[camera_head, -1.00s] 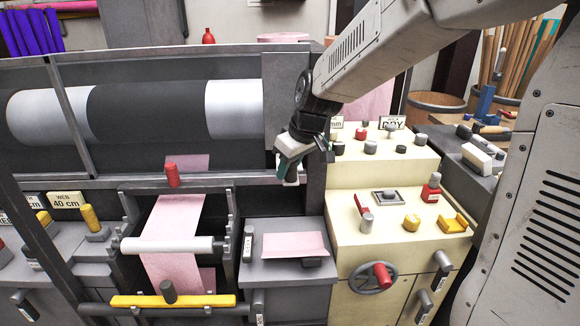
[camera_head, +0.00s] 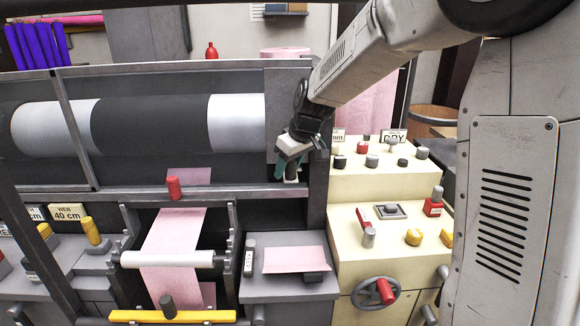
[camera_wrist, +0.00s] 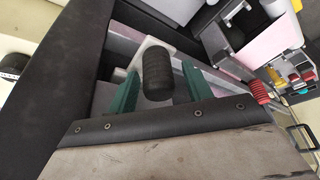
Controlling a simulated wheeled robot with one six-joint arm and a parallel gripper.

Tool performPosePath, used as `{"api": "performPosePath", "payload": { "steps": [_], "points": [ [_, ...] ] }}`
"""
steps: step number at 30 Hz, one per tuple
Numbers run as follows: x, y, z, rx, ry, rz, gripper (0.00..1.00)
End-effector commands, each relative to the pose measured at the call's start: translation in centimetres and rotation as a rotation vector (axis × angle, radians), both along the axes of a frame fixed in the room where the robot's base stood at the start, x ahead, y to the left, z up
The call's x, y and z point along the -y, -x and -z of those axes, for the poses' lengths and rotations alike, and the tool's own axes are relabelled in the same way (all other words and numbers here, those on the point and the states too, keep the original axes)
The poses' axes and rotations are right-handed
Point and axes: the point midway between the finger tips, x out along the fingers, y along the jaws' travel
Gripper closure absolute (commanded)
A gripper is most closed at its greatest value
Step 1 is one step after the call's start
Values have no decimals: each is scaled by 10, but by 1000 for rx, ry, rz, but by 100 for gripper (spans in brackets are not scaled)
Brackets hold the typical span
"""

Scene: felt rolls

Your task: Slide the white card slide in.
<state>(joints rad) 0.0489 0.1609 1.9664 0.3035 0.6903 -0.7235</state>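A pale white plate (camera_wrist: 153,48) with a ribbed black handle (camera_wrist: 158,76) shows in the wrist view; it looks like the white card slide, but most of it is hidden. My gripper (camera_wrist: 158,88) has two green fingers, one on each side of the handle, with a visible gap to it. It is open and holds nothing. In the head view my gripper (camera_head: 283,167) is at the right end of the machine's roller housing, and the dark handle (camera_head: 291,174) shows beside the fingers. How far the slide is in cannot be seen.
A grey side table (camera_head: 255,291) with a pink sheet (camera_head: 296,259) is below. A cream console (camera_head: 345,235) with several knobs stands right.

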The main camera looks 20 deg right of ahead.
Motion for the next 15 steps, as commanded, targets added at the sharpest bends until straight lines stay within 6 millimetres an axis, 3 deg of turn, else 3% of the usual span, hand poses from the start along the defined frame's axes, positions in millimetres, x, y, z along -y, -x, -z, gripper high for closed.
{"api": "performPosePath", "payload": {
  "steps": [7,15],
  "points": [
    [2,3,-8,1,0,0,50],
    [10,18,-50,4,1,1,50]
  ]
}}
